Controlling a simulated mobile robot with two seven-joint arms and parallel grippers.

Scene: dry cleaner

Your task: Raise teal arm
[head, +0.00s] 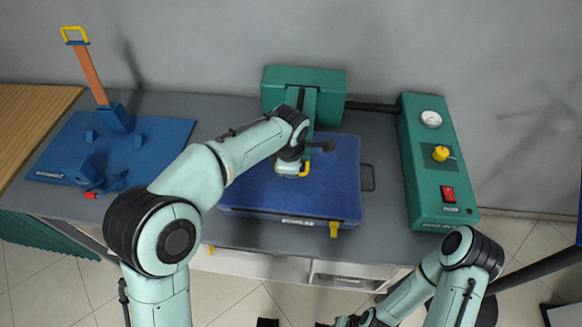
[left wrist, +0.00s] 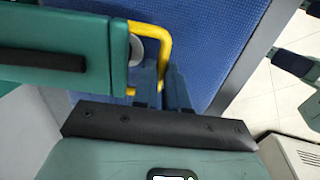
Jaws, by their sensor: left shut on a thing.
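The teal arm (head: 312,108) reaches forward from a teal housing (head: 305,80) at the back of the table, over a blue press board (head: 338,180). In the left wrist view the teal arm (left wrist: 50,55) ends in a yellow handle (left wrist: 165,50). My left gripper (head: 292,168) is low over the board at the yellow handle (head: 306,169). In the left wrist view its fingers (left wrist: 168,95) are shut at the handle's lower side; my wrist hides part of the grip. My right arm is at the lower right of the head view; its fingertips are not clearly seen.
A teal control box (head: 438,165) with a gauge, yellow knob and red switch stands at the right. A blue base (head: 115,150) with an orange lever (head: 90,75) stands at the left.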

